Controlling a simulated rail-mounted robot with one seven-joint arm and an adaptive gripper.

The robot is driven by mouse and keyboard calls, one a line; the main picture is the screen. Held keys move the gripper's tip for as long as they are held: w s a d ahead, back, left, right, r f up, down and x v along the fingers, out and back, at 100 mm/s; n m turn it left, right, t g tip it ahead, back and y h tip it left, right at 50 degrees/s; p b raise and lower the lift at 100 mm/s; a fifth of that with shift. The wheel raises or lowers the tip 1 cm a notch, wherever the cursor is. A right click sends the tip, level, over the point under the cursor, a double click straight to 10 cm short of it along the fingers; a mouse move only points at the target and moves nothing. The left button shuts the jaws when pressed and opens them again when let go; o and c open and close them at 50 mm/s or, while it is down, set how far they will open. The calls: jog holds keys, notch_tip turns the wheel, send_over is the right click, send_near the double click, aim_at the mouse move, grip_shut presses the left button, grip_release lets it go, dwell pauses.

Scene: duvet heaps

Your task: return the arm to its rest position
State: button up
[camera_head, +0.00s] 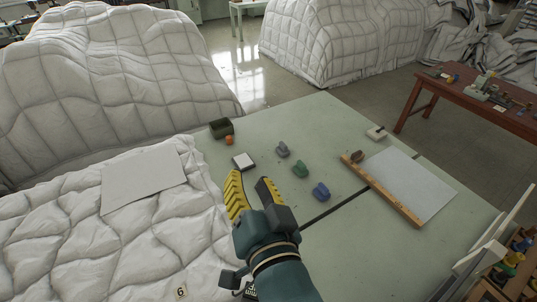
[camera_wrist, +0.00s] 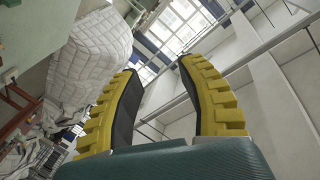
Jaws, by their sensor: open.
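My gripper (camera_head: 252,190) is open and empty, raised above the near part of the pale green table (camera_head: 330,125) in the head view. Its yellow ridged fingers stand apart and point up and away. In the wrist view my gripper (camera_wrist: 158,70) shows both fingers spread with nothing between them. Behind them are a window (camera_wrist: 180,20), walls and a white duvet heap (camera_wrist: 105,50). My forearm hides part of the table's near edge.
On the table are a dark green box (camera_head: 221,128), an orange ball (camera_head: 229,141), a white-topped block (camera_head: 243,161), grey (camera_head: 282,150), green (camera_head: 300,168) and blue (camera_head: 321,191) pieces, and a grey board (camera_head: 415,183) with a wooden strip (camera_head: 382,190). A quilted duvet (camera_head: 60,240) lies left.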

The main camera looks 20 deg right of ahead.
jog(key=s+r+n+t, duration=0.2)
jog(key=s+r+n, duration=0.1)
jog(key=r, duration=0.4)
jog(key=s+d+r+n+t, duration=0.1)
jog(key=s+r+n+t, duration=0.2)
jog(key=r, duration=0.4)
jog(key=shift+s+d+t+h, duration=0.2)
jog(key=shift+s+t+h, duration=0.1)
jog(key=shift+s, duration=0.45)
